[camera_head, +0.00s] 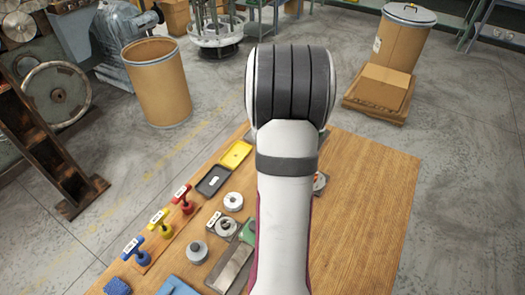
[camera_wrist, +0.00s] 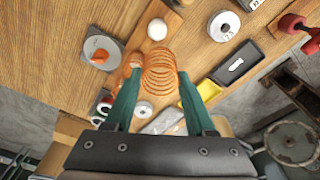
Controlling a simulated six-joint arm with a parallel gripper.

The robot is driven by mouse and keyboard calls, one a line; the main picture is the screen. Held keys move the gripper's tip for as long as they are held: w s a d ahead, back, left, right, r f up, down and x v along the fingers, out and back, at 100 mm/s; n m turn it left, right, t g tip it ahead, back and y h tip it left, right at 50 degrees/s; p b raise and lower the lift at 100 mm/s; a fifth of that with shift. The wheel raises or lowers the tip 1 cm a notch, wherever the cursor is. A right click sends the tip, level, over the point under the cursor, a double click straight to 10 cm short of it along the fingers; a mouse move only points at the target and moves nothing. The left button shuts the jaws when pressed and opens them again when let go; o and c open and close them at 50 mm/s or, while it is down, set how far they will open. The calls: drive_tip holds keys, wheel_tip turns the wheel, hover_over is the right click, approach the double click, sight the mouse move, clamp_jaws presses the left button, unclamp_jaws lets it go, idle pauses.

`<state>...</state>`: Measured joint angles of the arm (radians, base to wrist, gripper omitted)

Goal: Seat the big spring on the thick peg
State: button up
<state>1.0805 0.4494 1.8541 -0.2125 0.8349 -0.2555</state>
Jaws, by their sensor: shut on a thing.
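The big spring (camera_wrist: 158,72), a copper-coloured coil, is between the green fingers of my gripper (camera_wrist: 161,78) in the wrist view. My gripper is shut on it, above the table. Another orange piece (camera_wrist: 129,65) shows beside the left fingertip; I cannot tell whether it is a separate spring. A white round-topped piece (camera_wrist: 157,29) stands on a wooden strip beyond the spring, apart from it. I cannot tell which thing is the thick peg. In the head view my arm hides the gripper and spring.
A white ring (camera_wrist: 224,25), a black tray (camera_wrist: 234,64) and a yellow tray (camera_wrist: 208,90) lie right. Red, yellow and blue handled pieces (camera_head: 160,222) line the table's left side. The table's right (camera_head: 375,200) is clear.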

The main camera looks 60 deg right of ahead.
drive_tip(key=f, duration=0.1)
drive_tip(key=s+a+f, duration=0.2)
drive_tip(key=f, duration=0.1)
drive_tip(key=shift+f, duration=0.45)
drive_tip(key=shift+f, duration=1.85)
idle(2.0)
idle(0.4)
